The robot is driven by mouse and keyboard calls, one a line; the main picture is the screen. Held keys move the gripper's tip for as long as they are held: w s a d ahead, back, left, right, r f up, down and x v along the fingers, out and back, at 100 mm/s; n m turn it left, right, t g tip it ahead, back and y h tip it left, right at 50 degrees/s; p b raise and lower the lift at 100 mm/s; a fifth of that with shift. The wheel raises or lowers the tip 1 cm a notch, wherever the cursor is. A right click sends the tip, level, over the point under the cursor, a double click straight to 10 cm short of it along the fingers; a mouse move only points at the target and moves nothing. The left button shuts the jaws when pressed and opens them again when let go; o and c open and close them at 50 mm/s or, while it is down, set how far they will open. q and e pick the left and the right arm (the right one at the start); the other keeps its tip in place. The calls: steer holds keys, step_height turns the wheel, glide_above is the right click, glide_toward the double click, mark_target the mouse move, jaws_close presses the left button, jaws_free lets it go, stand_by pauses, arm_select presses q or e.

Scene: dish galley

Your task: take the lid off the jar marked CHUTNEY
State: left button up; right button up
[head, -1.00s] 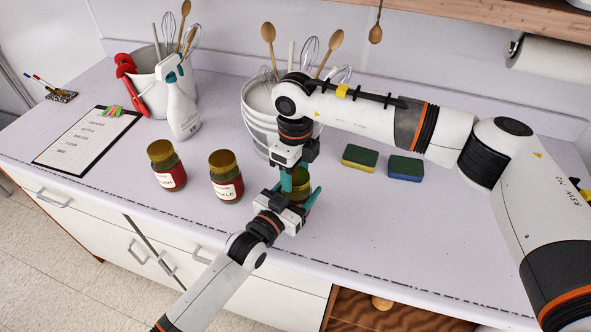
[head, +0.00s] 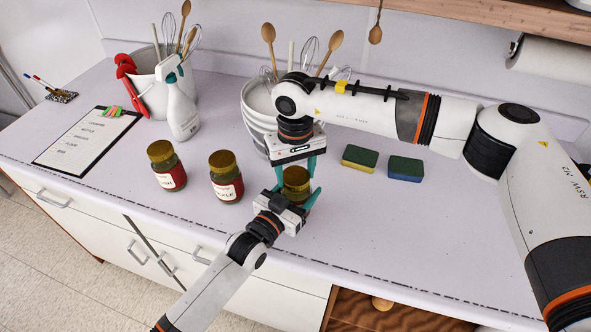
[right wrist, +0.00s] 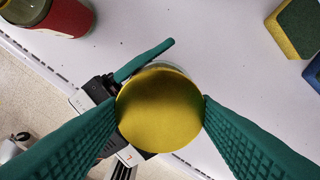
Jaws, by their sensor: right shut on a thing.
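A glass jar with a gold lid (head: 296,178) stands near the counter's front, between my two grippers. Its label is hidden, so I cannot read CHUTNEY. My right gripper (head: 296,180) points down from above, its teal fingers on opposite sides of the lid. In the right wrist view the lid (right wrist: 160,108) fills the space between the fingertips, still over the jar. My left gripper (head: 299,188) reaches in from the front, fingers around the jar body and apparently shut on it; one finger shows in the right wrist view.
Two other gold-lidded jars, one ending in KLE (head: 226,180) and one ending in SH (head: 167,168), stand to the left. A white bucket (head: 257,110) of utensils is close behind. Two sponges (head: 360,159) (head: 406,169) lie to the right. The front right counter is clear.

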mark_target(296, 176)
steer(key=n, duration=0.5)
steer(key=shift+n, duration=0.4)
steer(key=shift+r, duration=0.2)
steer(key=shift+r, duration=0.95)
steer(key=shift+r, duration=0.1)
steer(key=shift+r, duration=1.9)
arm_select(q)
steer(key=o, duration=2)
steer(key=shift+c, duration=0.2)
